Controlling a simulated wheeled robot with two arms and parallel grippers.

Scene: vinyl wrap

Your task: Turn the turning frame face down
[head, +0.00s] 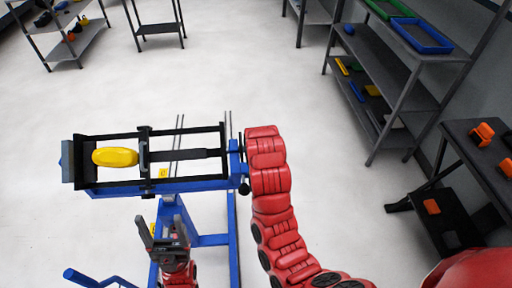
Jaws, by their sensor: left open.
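The turning frame (196,184) is a black rectangular frame on a blue stand, below and left of the picture's middle. A yellow oval piece (115,157) sits inside its left half, beside a black crossbar clamp. My left gripper (161,230) is open and empty, its fingers pointing up just below the frame's near side, apart from it as far as I can see. My red right arm (268,175) reaches up to the frame's right end; its gripper is hidden, and I cannot tell if it touches the frame. A black knob (245,188) shows at that end.
A grey shelf unit (385,85) with blue and green trays stands at the back right. A dark table (470,135) with orange tools is at the right edge. More shelves (75,45) stand at the back left. The white floor between is clear.

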